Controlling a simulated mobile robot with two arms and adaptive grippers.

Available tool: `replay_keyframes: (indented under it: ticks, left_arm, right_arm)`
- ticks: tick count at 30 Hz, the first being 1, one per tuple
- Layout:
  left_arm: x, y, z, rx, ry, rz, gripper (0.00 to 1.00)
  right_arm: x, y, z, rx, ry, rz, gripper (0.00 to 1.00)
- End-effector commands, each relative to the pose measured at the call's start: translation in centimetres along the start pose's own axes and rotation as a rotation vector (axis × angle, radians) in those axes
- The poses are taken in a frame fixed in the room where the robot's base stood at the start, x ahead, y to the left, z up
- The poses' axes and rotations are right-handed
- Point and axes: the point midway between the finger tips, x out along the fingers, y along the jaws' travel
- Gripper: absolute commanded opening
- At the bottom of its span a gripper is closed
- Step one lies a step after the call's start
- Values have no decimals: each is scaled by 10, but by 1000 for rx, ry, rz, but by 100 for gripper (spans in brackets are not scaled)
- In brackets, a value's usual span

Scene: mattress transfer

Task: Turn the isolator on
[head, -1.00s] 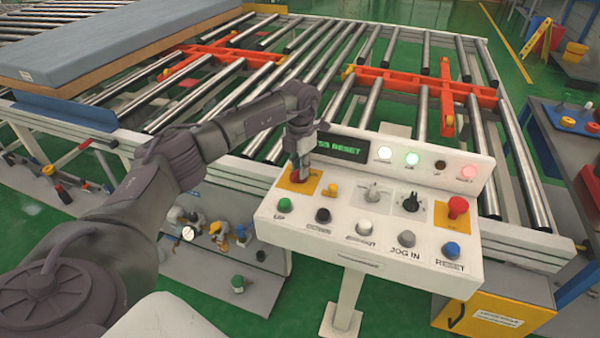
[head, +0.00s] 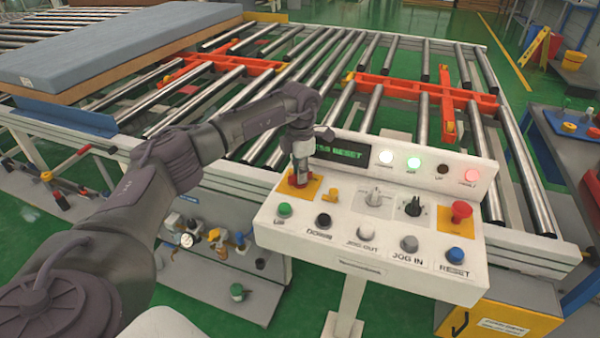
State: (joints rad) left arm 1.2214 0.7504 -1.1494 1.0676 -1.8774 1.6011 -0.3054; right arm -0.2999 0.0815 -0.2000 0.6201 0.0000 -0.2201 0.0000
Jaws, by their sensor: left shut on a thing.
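A white control panel (head: 300,240) stands in front of the roller conveyor. My left gripper (head: 299,178) is at the panel's upper left, pointing down, shut on the red isolator knob (head: 297,182) on its yellow plate (head: 312,188). The gripper covers most of the knob, so its angle is hard to tell. A small yellow piece (head: 331,195) sits right of the plate. The lit display (head: 342,150) behind it is partly hidden by my arm, with "RESET" readable. My right gripper is not in view.
The panel also bears a black selector (head: 413,206), a red emergency button (head: 460,211), and push buttons such as the blue reset (head: 455,255). White, green and red lamps glow. A grey mattress (head: 120,50) lies on the conveyor at the upper left.

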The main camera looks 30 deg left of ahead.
Motion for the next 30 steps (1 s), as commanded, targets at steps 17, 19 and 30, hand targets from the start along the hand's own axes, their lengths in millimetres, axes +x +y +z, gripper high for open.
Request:
replay_keyframes:
  ticks: [17,19,30]
  left_arm:
    - [-1,0,0,1,-2,1,42]
    - [-1,0,0,1,-2,1,42]
    - [-58,1,2,2,-7,4,42]
  right_arm:
    - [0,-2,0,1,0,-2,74]
    - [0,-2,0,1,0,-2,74]
    - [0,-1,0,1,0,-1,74]
